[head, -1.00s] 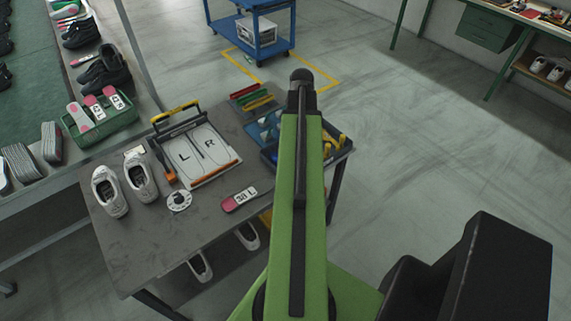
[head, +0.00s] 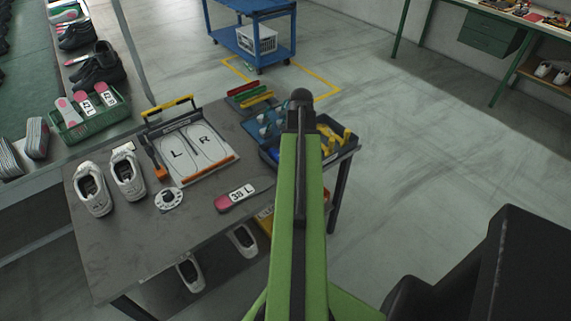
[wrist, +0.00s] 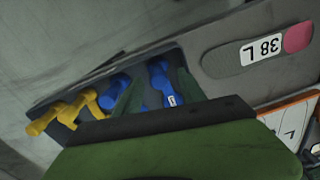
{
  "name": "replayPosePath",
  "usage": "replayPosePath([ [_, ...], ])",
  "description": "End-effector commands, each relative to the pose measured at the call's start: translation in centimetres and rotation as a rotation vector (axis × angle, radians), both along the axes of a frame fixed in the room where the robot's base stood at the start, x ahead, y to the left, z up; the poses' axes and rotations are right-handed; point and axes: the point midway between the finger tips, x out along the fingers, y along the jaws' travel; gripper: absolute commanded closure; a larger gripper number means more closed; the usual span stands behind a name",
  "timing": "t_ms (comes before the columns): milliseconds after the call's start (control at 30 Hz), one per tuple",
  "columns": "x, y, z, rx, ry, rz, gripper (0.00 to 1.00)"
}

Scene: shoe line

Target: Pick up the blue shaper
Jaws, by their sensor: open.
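Two blue shapers lie in a dark tray in the wrist view. One blue shaper (wrist: 162,82), with a small white label, shows between the fingers of my gripper (wrist: 160,77). The other blue shaper (wrist: 115,86) is just left of the left finger. My gripper is open, with green fingers pointing into the tray; I cannot tell whether they touch anything. In the head view the tray (head: 270,155) is at the table's right edge, partly hidden by my arm, which also hides the gripper.
Yellow shapers (wrist: 85,104) lie at the tray's left end in the wrist view. A grey insole marked 38 L (head: 236,198), white shoes (head: 93,190) and an L/R board (head: 195,152) are on the table (head: 140,240). A blue cart (head: 250,40) stands behind; floor at right is clear.

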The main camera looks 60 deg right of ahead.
Motion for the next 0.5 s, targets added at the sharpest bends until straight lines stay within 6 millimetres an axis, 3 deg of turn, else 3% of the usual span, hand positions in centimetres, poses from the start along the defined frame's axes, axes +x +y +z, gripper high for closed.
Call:
replayPosePath([
  [33, -0.1, 0.0, -1.8, 0.0, 0.0, -0.001, 0.52],
  [200, -0.1, 0.0, -4.2, 0.0, 0.0, 0.0, 0.52],
  [433, -0.2, 0.0, -3.8, 0.0, 0.0, -0.001, 0.52],
  [500, -0.2, 0.0, -3.8, 0.0, 0.0, -0.001, 0.6],
])
